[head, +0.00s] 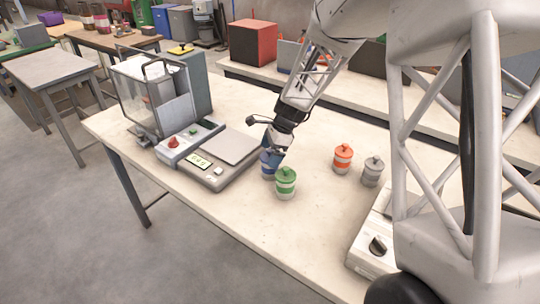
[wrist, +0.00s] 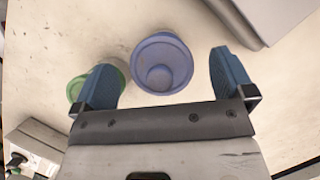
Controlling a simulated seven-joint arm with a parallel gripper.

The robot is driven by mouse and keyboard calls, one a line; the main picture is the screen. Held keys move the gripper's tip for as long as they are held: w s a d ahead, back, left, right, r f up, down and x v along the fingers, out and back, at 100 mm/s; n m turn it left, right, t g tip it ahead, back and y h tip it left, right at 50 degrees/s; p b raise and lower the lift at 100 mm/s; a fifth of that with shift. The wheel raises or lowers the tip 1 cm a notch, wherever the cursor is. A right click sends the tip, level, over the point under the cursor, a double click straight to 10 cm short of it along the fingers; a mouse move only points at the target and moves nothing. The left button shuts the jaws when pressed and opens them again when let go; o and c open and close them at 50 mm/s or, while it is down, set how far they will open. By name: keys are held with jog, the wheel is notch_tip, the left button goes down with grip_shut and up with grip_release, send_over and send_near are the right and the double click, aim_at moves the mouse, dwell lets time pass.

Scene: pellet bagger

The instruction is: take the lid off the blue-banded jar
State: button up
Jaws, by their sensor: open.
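The blue-banded jar (head: 266,171) stands on the table, partly hidden behind my gripper and the green-banded jar (head: 286,184). In the wrist view its round blue lid with a central knob (wrist: 162,64) is seen from above. My gripper (head: 274,151) is over the jar, pointing down at a tilt. In the wrist view the open gripper (wrist: 167,86) has one blue finger on each side of the lid, with a gap to both. The lid appears slightly beyond the line of the fingertips. The green lid (wrist: 98,84) is partly hidden behind the left finger.
The bench scale (head: 211,177) stands just left of the jars. An orange-banded jar (head: 342,157) and a grey-banded jar (head: 373,171) stand to the right. A white device with a black knob (head: 372,255) is at the front right. The front table area is clear.

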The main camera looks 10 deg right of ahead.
aim_at(271, 151)
jog(key=shift+c, duration=0.5)
jog(key=c, duration=0.9)
jog(key=shift+o, duration=0.2)
jog(key=shift+r, duration=0.15)
jog(key=shift+r, duration=0.5)
jog(key=shift+s+r, duration=0.2)
jog(key=shift+r, duration=0.4)
jog(key=shift+s+r, duration=0.15)
jog(key=shift+r, duration=0.45)
jog(key=s+d+r, duration=0.1)
jog(key=s, duration=1.4)
jog(key=shift+d+r, duration=0.15)
jog(key=shift+d, duration=0.05)
jog(key=shift+s, duration=0.15)
